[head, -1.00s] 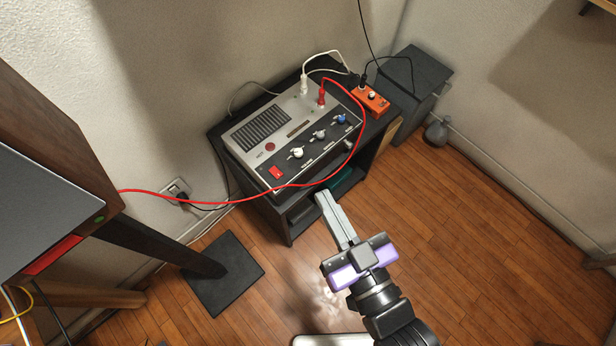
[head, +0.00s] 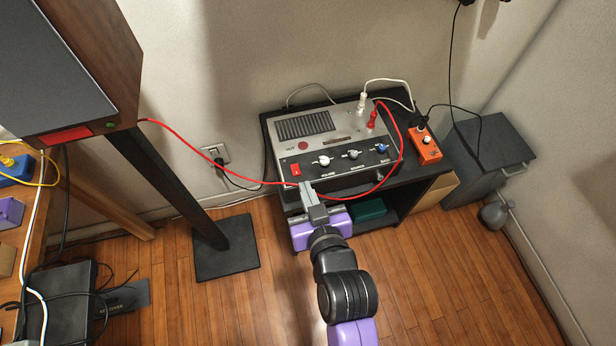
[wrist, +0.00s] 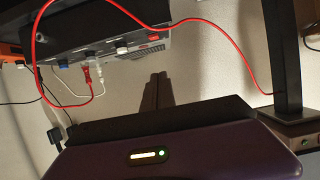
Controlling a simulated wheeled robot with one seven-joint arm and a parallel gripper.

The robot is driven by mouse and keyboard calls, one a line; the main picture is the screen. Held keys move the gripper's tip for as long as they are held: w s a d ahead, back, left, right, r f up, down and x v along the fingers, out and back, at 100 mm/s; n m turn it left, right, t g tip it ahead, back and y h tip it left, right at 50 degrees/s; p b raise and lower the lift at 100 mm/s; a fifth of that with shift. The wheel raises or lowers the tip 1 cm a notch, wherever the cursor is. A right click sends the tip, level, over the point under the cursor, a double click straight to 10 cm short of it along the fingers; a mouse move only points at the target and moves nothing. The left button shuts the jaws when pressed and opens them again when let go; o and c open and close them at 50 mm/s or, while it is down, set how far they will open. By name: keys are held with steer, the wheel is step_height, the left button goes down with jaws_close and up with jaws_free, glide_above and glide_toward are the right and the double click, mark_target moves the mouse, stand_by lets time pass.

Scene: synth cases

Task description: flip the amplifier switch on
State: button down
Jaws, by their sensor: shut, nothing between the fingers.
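The amplifier (head: 345,142) is a grey box with a black control panel, standing on a black shelf unit. Its red switch (head: 295,170) sits at the left end of the panel, left of the knobs; I cannot tell its position. The amplifier is upside down at the top of the wrist view (wrist: 110,44), with the red switch (wrist: 154,37) at its right. My gripper (head: 306,186) is shut and empty. In the head view its tip is just below and right of the switch. In the wrist view the fingertips (wrist: 161,75) appear apart from the switch.
A red cable (head: 195,148) runs from the speaker (head: 128,52) to the amplifier and passes close by my fingers. An orange pedal (head: 424,147) stands to the right on the shelf unit (head: 430,172). A black stand base (head: 226,262) is on the floor at left.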

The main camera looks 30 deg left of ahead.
glide_above(298, 178)
steer(key=f, duration=0.3)
steer(key=shift+s+d+f+b, duration=0.25)
steer(key=shift+s+b, duration=0.05)
step_height(298, 178, down, 3)
steer(key=shift+s+d+r, duration=0.1)
steer(key=shift+r, duration=0.1)
steer(key=shift+s+f, duration=0.1)
steer(key=shift+f, duration=0.6)
steer(key=shift+d, duration=0.1)
steer(key=f+b, duration=0.1)
steer(key=b, duration=0.2)
steer(key=shift+f+t, duration=0.1)
steer(key=shift+t, duration=0.2)
steer(key=shift+r, duration=0.35)
